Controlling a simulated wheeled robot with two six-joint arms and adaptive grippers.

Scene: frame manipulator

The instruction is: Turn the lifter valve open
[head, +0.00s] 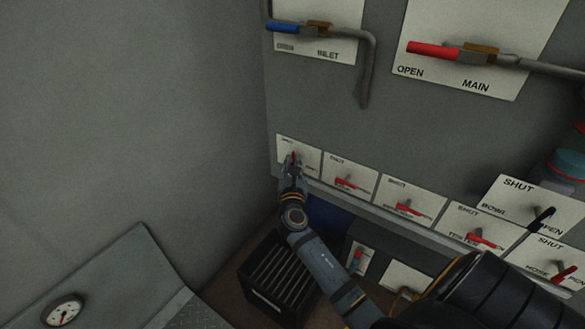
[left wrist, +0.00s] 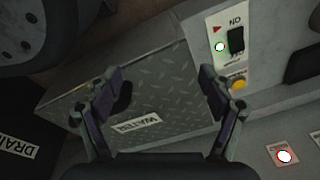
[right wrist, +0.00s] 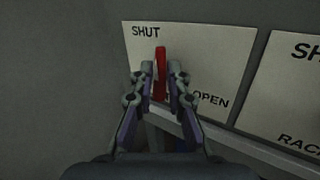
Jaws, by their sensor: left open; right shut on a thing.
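The red valve handle (right wrist: 161,62) stands upright on a white plate (right wrist: 205,60) marked SHUT at the top and OPEN at the lower right. It points toward SHUT. My right gripper (right wrist: 160,75) is shut on this handle, one finger on each side. In the head view the gripper (head: 292,165) is at the leftmost plate of the lower row, and the handle's tip (head: 293,156) shows above it. The plate's valve name is hidden or too small to read. My left gripper (left wrist: 160,85) is open and empty, above a diamond-plate lid (left wrist: 165,92) labelled WATER.
Several similar plates with red handles (head: 345,183) run to the right of the held one. Above are a blue INLET handle (head: 283,28) and a red MAIN handle (head: 433,50). A dark slatted crate (head: 276,283) stands below. A wall is close on the left.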

